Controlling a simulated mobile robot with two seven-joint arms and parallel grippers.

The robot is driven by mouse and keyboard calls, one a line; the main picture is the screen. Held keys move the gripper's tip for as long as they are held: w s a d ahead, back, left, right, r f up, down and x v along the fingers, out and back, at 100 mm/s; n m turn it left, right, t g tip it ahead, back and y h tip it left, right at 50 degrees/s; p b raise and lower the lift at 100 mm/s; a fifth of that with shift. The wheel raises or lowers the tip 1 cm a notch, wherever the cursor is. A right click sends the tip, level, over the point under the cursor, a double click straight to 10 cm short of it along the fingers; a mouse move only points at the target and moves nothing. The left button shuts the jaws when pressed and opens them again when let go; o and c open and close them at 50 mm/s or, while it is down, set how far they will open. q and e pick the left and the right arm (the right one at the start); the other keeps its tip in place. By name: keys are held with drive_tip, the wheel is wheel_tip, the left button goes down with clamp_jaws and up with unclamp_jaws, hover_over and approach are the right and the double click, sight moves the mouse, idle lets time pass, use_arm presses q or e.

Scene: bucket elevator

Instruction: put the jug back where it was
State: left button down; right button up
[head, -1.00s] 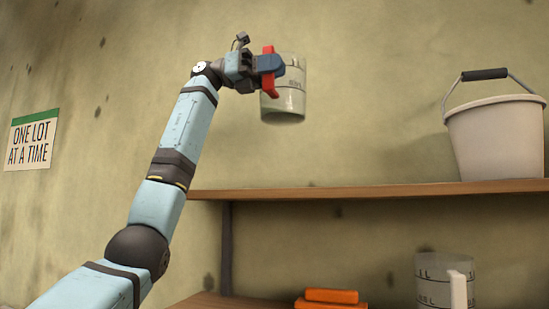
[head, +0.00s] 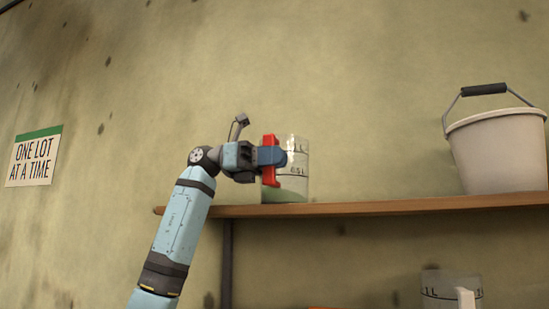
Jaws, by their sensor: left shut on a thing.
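The jug (head: 297,172) is clear, with dark scale marks and a red handle (head: 269,172). It is upright at the left end of the upper shelf (head: 370,209). Its base is at the shelf's surface; I cannot tell whether it bears fully on it. My left gripper (head: 272,157) is shut on the jug at its red handle, coming from the left. The fingertips partly cover the jug's side. My right gripper is not in view.
A white bucket (head: 497,155) with a dark-gripped handle stands at the right of the upper shelf. The shelf between jug and bucket is clear. A second clear jug (head: 440,292) with a pale handle shows below. A sign (head: 35,157) hangs on the left wall.

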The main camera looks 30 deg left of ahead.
use_arm(q)
drive_tip(key=shift+s+d+r, duration=0.15)
drive_tip(key=c, duration=1.1)
unclamp_jaws()
drive_tip(key=shift+f, duration=0.25)
drive_tip(key=shift+a+r, duration=0.2)
drive_tip(key=shift+a, duration=0.05)
drive_tip(key=b+v, duration=0.1)
drive_tip(key=v, duration=1)
drive_tip(key=shift+a, duration=0.3)
